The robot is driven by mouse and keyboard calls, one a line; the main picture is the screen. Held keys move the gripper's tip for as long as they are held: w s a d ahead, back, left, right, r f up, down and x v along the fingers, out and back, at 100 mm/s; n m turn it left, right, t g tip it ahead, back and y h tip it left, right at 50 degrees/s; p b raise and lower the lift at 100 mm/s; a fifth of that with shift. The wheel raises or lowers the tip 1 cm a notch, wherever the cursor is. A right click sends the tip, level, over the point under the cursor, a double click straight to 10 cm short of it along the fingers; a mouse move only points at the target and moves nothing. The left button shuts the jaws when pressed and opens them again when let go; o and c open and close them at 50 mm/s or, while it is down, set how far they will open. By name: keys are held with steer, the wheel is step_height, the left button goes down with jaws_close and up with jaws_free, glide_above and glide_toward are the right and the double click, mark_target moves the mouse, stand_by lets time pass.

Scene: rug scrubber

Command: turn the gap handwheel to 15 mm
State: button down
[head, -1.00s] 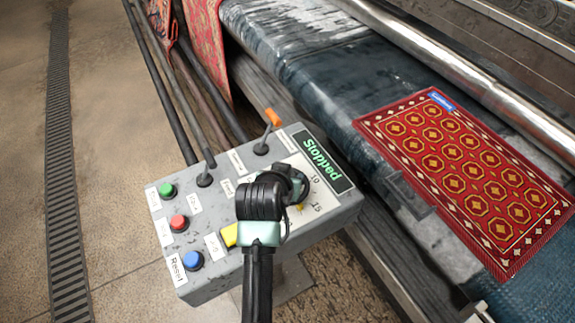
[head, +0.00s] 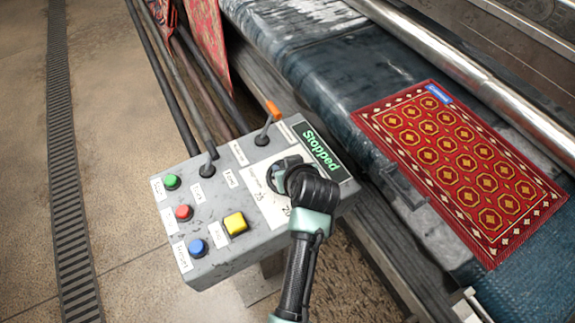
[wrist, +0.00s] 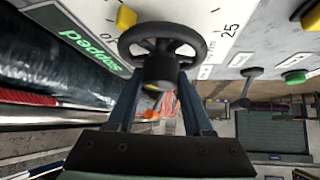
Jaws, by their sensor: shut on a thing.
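The gap handwheel is a black spoked wheel with a thick hub, seen from close up in the wrist view (wrist: 160,45). In the head view my wrist hides most of it. My gripper (wrist: 158,85) is shut on the handwheel, with its two dark fingers on either side of the hub. A yellow pointer (wrist: 125,17) shows at the wheel's upper left in the wrist view, near a partly cut-off mark that looks like 10. A 25 mark shows to the right. The exact reading cannot be told.
The grey control box (head: 220,260) carries green (head: 171,182), red (head: 184,212), blue (head: 197,246) and yellow (head: 235,223) buttons, an orange-tipped lever (head: 273,108) and a "Stopped" display (head: 322,152). A red rug (head: 460,165) lies on the machine behind.

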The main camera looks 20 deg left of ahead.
steer(key=shift+c, duration=1.6)
jaws_free()
steer(key=shift+s+r, duration=0.1)
steer(key=v, duration=1.2)
steer(key=shift+s+d+r+p, duration=0.15)
steer(key=shift+d+r+p, duration=0.1)
steer(key=shift+p, duration=0.2)
